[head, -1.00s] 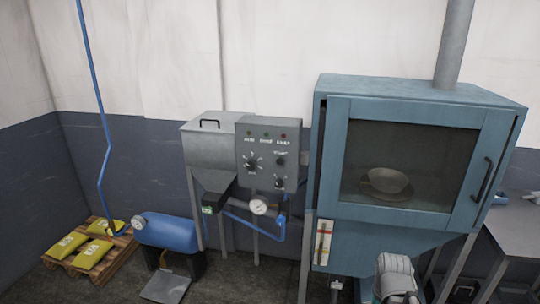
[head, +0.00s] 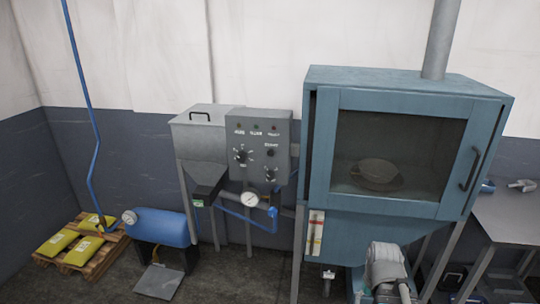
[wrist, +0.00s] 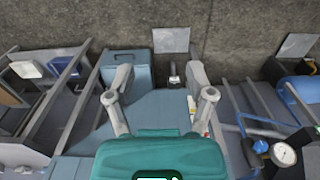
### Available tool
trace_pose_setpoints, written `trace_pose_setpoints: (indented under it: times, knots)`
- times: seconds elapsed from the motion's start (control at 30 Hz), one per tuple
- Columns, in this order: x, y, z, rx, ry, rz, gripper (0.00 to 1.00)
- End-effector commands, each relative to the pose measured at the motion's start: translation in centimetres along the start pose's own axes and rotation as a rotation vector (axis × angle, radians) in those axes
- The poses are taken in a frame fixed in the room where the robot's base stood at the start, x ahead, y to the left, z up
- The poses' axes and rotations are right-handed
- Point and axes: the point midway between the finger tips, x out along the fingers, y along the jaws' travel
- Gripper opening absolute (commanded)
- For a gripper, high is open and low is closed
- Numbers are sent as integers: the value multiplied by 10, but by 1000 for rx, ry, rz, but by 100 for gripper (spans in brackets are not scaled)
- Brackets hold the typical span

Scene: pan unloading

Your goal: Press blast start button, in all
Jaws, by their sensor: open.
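The grey control panel (head: 257,140) hangs at the middle of the head view, beside the blue blast cabinet. It has small indicator lights along its top, a large black dial (head: 242,157) at left and two small dark round controls, one upper (head: 271,152) and one lower (head: 270,175), at right. The labels are too small to read, so I cannot tell which control is the blast start button. My gripper (wrist: 160,76) is open and empty in the wrist view, pointing over the blue cabinet's lower part and the floor. It is apart from the panel, which I cannot make out there.
The blue cabinet (head: 405,104) has a closed window with a round pan (head: 377,174) inside. A grey hopper (head: 205,135) and pressure gauge (head: 250,200) adjoin the panel. A blue tank (head: 165,228) and a pallet (head: 75,258) with yellow bags stand left. A grey table (head: 510,215) is right.

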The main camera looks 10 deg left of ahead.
Motion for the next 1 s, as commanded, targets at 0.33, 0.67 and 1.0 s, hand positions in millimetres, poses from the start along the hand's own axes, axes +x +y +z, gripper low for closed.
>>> trace_pose_setpoints:
  times: [0.33, 0.67, 1.0]
  knots:
    - [0, 0, 0, 0, 0, 0, 0]
    - [0, 0, 0, 0, 0, 0, 0]
    - [0, 0, 0, 0, 0, 0, 0]
